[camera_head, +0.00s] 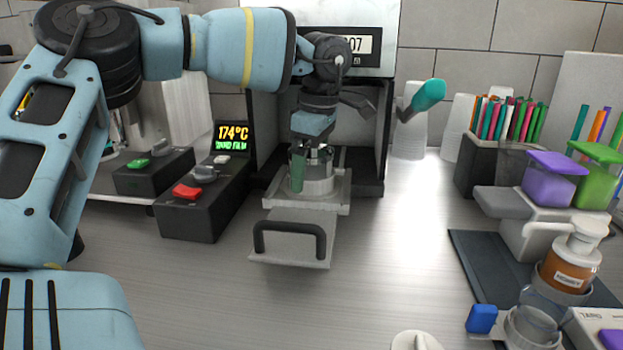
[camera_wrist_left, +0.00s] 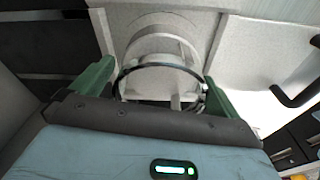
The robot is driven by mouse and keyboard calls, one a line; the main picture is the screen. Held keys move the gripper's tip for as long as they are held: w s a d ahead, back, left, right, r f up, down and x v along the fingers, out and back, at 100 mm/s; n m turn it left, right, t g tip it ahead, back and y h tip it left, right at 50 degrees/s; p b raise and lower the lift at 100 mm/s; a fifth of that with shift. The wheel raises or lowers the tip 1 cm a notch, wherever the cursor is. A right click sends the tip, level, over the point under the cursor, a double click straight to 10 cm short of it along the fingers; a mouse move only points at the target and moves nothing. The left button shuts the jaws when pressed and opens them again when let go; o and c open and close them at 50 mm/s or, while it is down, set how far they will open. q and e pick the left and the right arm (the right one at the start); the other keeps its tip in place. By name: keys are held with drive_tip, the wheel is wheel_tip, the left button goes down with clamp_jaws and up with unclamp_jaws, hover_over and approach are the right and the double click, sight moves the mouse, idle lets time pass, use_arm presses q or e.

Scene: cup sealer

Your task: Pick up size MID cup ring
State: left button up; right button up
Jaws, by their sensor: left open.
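A silvery metal cup ring (camera_head: 319,186) sits in the sealer's pulled-out tray (camera_head: 287,250). No size mark on it is readable. My left gripper (camera_head: 316,168) is open and reaches down at the ring, with one green finger in front of its left side. In the left wrist view the pale round ring (camera_wrist_left: 158,46) lies between and beyond the two green fingers of my left gripper (camera_wrist_left: 158,78). Whether the fingers touch it cannot be told. My right gripper is not in view.
The sealer housing (camera_head: 262,130) stands behind the tray. A black control box (camera_head: 190,217) with a red switch is left of it. A teal-ended handle (camera_head: 428,95) juts out at the right. A bottle (camera_head: 572,262) and purple container (camera_head: 550,184) stand further right.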

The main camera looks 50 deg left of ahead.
sight(310, 172)
use_arm(q)
drive_tip(key=shift+c, duration=0.4)
drive_tip(key=c, duration=1)
drive_tip(key=shift+r, duration=0.15)
drive_tip(key=shift+s+d+r, duration=0.1)
drive_tip(key=shift+r, duration=0.1)
wheel_tip(310, 172, up, 7)
drive_tip(key=shift+f, duration=0.1)
drive_tip(key=shift+s+d+f+b, duration=0.1)
drive_tip(key=shift+s+d+b, duration=0.2)
drive_tip(key=shift+s+d, duration=2.05)
drive_tip(key=shift+s+d+f+b, duration=0.1)
drive_tip(key=shift+s+d+b, duration=0.2)
drive_tip(key=shift+s+d, duration=2)
drive_tip(key=shift+s+d+f+b, duration=0.1)
drive_tip(key=shift+s+d+b, duration=0.2)
drive_tip(key=shift+s+d, duration=2.05)
drive_tip(key=shift+s+a+r, duration=0.1)
drive_tip(key=shift+s+a, duration=0.5)
drive_tip(key=shift+a, duration=0.05)
